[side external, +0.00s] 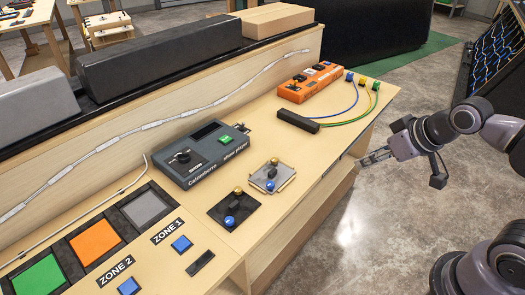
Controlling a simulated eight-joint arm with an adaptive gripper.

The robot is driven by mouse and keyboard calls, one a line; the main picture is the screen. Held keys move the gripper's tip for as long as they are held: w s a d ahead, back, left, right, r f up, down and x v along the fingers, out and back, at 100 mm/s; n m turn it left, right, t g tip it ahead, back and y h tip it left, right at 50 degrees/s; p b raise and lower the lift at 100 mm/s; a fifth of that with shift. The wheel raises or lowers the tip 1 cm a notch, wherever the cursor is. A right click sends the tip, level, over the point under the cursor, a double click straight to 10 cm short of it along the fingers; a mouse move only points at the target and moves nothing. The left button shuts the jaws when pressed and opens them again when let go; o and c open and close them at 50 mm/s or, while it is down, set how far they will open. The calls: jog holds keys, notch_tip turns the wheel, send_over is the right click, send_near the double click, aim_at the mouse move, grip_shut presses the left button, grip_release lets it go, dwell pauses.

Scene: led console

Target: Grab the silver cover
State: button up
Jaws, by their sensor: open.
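A small silver plate (284,182), which looks like the silver cover, lies on the wooden table near its front edge. A gold knob (274,161) and a blue knob (270,186) show on it. My gripper (366,161) is to the right of the plate, by the table's front edge, apart from it and empty. Its fingers are small in this view, and they are open.
A black plate (216,211) with knobs lies left of the silver one. A dark show player console (203,150) stands behind them. A black bar (298,121) with coloured cables and an orange box (310,82) are farther back. Coloured squares lie at left.

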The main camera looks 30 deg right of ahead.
jog(key=n+g+h, duration=0.4)
jog(key=n+g, duration=0.2)
jog(key=n, duration=1.5)
send_over(273, 171)
jog(key=s+a, duration=0.2)
jog(key=a, duration=0.3)
notch_tip(273, 171, down, 12)
jog(key=x, duration=1)
jog(key=shift+w+d, duration=0.45)
grip_shut()
